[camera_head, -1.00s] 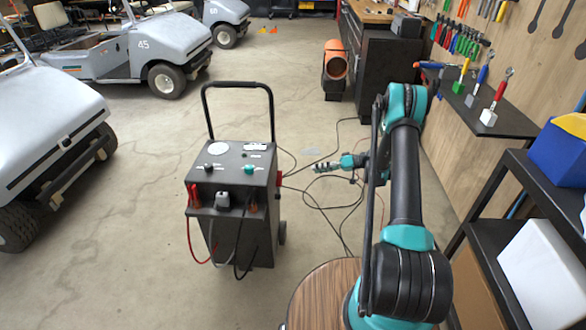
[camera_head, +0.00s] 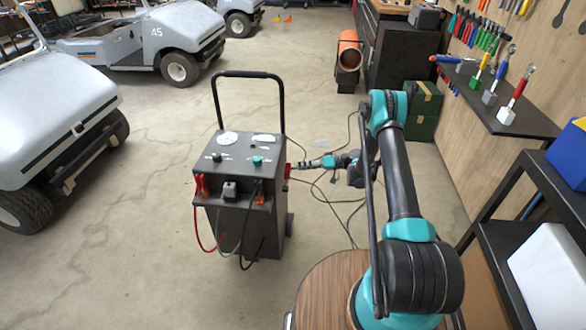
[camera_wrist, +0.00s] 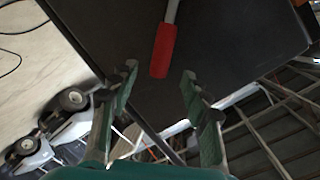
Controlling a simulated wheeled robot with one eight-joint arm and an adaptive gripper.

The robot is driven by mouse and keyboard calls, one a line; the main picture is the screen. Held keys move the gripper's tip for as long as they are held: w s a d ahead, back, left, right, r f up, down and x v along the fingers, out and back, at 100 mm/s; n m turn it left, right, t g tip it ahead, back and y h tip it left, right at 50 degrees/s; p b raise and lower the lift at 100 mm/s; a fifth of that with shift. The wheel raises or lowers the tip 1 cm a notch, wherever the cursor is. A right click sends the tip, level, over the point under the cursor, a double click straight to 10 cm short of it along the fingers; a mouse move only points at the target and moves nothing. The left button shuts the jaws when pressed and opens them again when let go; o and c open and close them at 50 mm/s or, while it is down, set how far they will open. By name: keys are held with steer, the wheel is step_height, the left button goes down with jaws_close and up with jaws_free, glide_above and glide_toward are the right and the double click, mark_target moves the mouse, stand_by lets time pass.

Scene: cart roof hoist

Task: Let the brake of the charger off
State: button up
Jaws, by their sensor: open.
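The charger (camera_head: 233,185) is a dark upright box on wheels with a tall black loop handle, left of my arm in the head view. A small red part shows on its right side (camera_head: 288,171). In the wrist view a red-gripped lever (camera_wrist: 164,48) with a grey shaft stands against the charger's dark side panel (camera_wrist: 220,45). My gripper (camera_head: 301,166) is beside that right side. In the wrist view my gripper (camera_wrist: 159,73) is open, with one finger on each side of the red grip's lower end. I see no finger touching it.
Red and black cables (camera_head: 203,230) hang at the charger's front, and dark cables lie on the floor to its right. Grey carts (camera_head: 50,110) stand at the left. A shelf (camera_head: 525,190) and wall board are at the right. Floor between carts and charger is clear.

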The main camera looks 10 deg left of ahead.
mark_target(287, 177)
steer(key=shift+x, duration=2.2)
jaws_close()
